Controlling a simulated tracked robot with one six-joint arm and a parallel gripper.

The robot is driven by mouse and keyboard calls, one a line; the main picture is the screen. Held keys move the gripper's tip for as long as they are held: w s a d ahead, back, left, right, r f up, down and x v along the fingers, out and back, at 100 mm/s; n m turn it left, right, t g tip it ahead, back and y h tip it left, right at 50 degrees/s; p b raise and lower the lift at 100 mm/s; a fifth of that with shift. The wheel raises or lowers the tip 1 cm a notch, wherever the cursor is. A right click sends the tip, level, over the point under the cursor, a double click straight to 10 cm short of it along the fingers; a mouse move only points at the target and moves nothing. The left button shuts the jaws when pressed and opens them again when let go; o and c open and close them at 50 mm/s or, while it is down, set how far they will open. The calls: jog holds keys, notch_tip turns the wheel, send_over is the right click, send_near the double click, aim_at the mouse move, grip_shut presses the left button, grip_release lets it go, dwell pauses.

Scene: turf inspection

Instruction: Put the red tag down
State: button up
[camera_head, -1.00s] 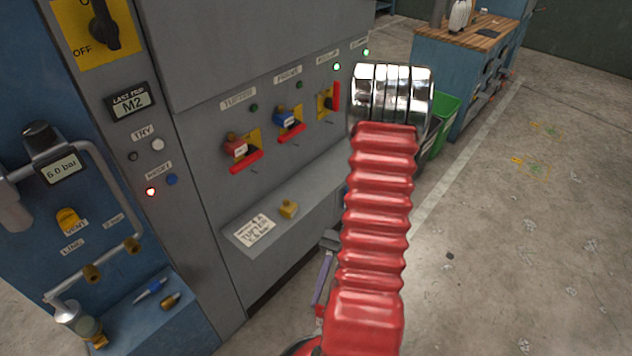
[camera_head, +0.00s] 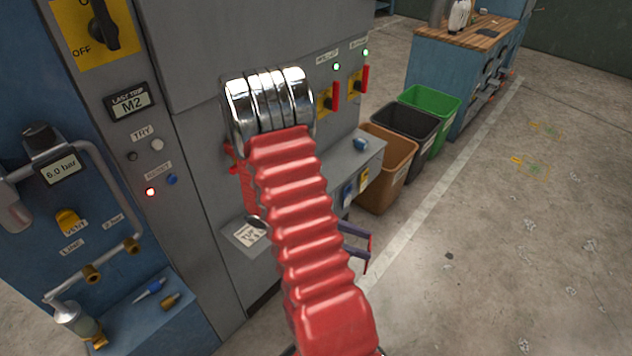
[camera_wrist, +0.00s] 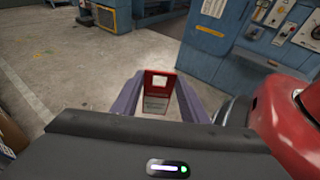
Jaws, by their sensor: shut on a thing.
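The red tag (camera_wrist: 158,91) is held upright between the two purple fingers of my gripper (camera_wrist: 157,101) in the wrist view. My gripper (camera_head: 364,246) also shows in the head view, right of my red arm and in front of the grey cabinet's lower part. My arm hides part of the cabinet's switches and ledge.
A grey cabinet (camera_head: 190,165) carries switches and a ledge (camera_head: 369,152) with a blue item on it. Brown (camera_head: 388,172), black (camera_head: 408,128) and green (camera_head: 432,101) bins stand to the right. The concrete floor (camera_head: 500,230) at right is mostly clear.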

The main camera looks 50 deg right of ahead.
jog(key=w+a+n+t+h, duration=0.35)
jog(key=w+n+t, duration=0.3)
jog(key=w, duration=0.55)
jog(key=w+a+n+t+h, duration=0.3)
jog(key=w+a+n+t, duration=0.3)
jog(key=w, duration=0.6)
jog(key=w+a+f+n+t+y, duration=0.1)
jog(key=w+a+n+t, duration=0.2)
jog(key=a, duration=0.8)
jog(key=w+a+f+n+t+y, duration=0.1)
jog(key=w+a+n+t, duration=0.3)
jog(key=a, duration=0.6)
jog(key=shift+w+a+f+t+y, duration=0.15)
jog(key=shift+w+a+t+y, duration=0.3)
jog(key=shift+t, duration=0.6)
jog(key=shift+d, duration=0.1)
